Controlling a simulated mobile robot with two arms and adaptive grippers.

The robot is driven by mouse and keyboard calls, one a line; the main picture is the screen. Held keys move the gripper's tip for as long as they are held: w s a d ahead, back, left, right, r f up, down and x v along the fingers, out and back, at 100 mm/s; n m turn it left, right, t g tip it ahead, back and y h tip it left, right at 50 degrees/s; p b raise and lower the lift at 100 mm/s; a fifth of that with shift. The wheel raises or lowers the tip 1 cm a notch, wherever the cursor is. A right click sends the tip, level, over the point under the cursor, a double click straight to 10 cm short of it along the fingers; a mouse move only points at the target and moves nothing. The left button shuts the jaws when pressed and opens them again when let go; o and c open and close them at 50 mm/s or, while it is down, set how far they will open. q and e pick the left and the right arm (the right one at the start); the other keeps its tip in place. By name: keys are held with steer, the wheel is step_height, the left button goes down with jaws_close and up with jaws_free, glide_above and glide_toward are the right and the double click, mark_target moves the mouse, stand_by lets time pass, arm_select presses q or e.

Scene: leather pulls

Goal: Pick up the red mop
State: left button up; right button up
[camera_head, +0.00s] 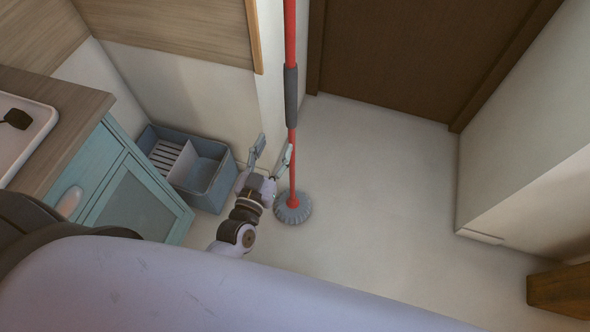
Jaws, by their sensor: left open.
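The red mop (291,45) stands upright on the floor, with a red pole, a dark grey grip sleeve (291,96) and a round grey head (293,208) at the bottom. My left gripper (270,148) is open, low beside the pole on its left side. Its right finger is close to the pole or overlaps it in this view; I cannot tell whether they touch. The pole does not appear between the fingers. The top of the mop is cut off by the frame edge. My right gripper is not in view.
A blue-grey bin (207,178) with a slatted insert stands left of the gripper by the wall. A teal cabinet (130,190) with a wooden top is further left. A brown door (410,55) is behind. The floor (385,200) right of the mop is clear.

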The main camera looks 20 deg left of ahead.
mark_target(289, 110)
arm_select(q)
steer(key=w, duration=0.8)
steer(key=shift+w+d, duration=0.2)
steer(key=shift+w, duration=0.2)
steer(key=w, duration=0.5)
steer(key=shift+w+r, duration=0.15)
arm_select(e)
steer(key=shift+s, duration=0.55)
arm_select(q)
steer(key=shift+c, duration=0.3)
jaws_close()
steer(key=shift+r, duration=0.15)
